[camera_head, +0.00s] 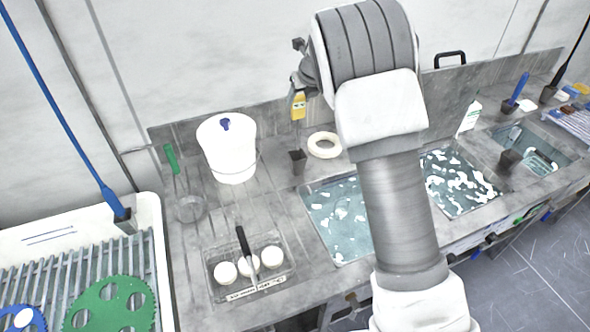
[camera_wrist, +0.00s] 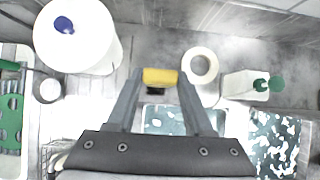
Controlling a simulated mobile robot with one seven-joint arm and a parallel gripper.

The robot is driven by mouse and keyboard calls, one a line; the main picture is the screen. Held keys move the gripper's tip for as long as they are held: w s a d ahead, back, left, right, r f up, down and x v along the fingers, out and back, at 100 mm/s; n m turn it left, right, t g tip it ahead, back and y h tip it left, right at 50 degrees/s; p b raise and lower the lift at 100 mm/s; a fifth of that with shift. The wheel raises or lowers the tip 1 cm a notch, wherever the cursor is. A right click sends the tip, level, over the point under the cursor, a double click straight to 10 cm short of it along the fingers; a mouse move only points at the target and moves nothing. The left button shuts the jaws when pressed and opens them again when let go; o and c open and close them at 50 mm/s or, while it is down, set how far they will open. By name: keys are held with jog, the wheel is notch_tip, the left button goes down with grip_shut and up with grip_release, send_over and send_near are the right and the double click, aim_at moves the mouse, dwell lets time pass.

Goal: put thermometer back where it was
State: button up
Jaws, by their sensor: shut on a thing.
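A small yellow device, which I take to be the thermometer (camera_head: 298,106), hangs upright in my gripper (camera_head: 299,88) above the back of the worktop. A small dark patch, perhaps a display, shows on its face. In the wrist view the yellow thermometer (camera_wrist: 160,75) sits between the two grey fingertips, which are shut on it. It is held clear of the surface, with the white bucket to its left and the cream ring to its lower right in the head view. I cannot tell which spot it came from.
A white bucket (camera_head: 227,150) with a blue knob, a small dark cup (camera_head: 298,160) and a cream ring (camera_head: 324,145) stand at the back. A wire tray (camera_head: 217,293) with white pots is in front. Wet basins (camera_head: 338,245) lie right. Bare worktop (camera_head: 270,205) lies between.

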aim_at(298, 128)
notch_tip(298, 128, down, 10)
jog(key=shift+r, duration=0.1)
dwell(0.4)
jog(key=shift+f, duration=0.2)
jog(key=o, duration=1.1)
jog(key=shift+r, duration=0.1)
jog(key=shift+r, duration=0.2)
jog(key=v, duration=1.2)
